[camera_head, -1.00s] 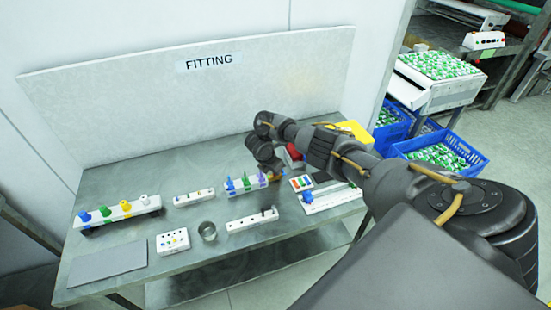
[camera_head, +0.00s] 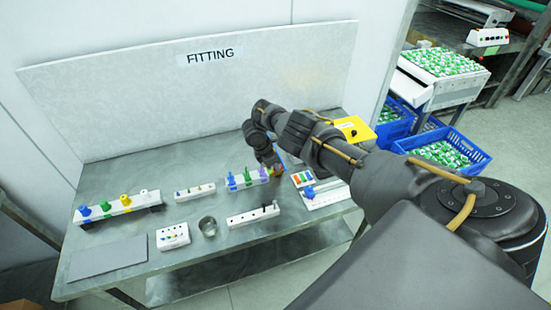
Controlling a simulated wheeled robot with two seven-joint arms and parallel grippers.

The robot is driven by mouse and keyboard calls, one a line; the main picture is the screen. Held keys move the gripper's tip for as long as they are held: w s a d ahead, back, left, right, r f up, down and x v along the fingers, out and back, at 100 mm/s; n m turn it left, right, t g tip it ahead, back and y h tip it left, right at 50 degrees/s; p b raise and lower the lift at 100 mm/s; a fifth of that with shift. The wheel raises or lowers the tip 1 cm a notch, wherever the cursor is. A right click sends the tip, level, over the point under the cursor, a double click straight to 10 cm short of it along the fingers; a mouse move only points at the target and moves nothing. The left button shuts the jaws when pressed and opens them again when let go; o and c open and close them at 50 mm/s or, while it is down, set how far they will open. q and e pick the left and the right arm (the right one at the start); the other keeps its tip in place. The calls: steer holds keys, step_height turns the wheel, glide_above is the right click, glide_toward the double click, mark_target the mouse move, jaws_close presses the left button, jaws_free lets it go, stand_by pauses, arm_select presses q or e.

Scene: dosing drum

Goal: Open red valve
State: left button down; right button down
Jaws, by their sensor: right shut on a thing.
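My right gripper (camera_head: 274,164) reaches down over the right end of a white block (camera_head: 247,180) that carries blue, green and purple pieces. It is shut on a small orange-red piece, mostly hidden between the fingers. I cannot tell for sure that this is the red valve, or how far it is turned. My left gripper is not in view.
On the grey table stand a white rack with coloured knobs (camera_head: 118,206), a glass cup (camera_head: 208,226), small white blocks and a yellow box (camera_head: 354,130). A grey mat (camera_head: 108,257) lies front left. Blue crates (camera_head: 443,150) stand right, beyond my arm.

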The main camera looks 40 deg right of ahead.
steer(key=c, duration=1.6)
jaws_free()
steer(key=p+v, duration=0.3)
steer(key=v, duration=0.8)
steer(key=shift+s+d+f, duration=0.1)
steer(key=shift+s, duration=0.05)
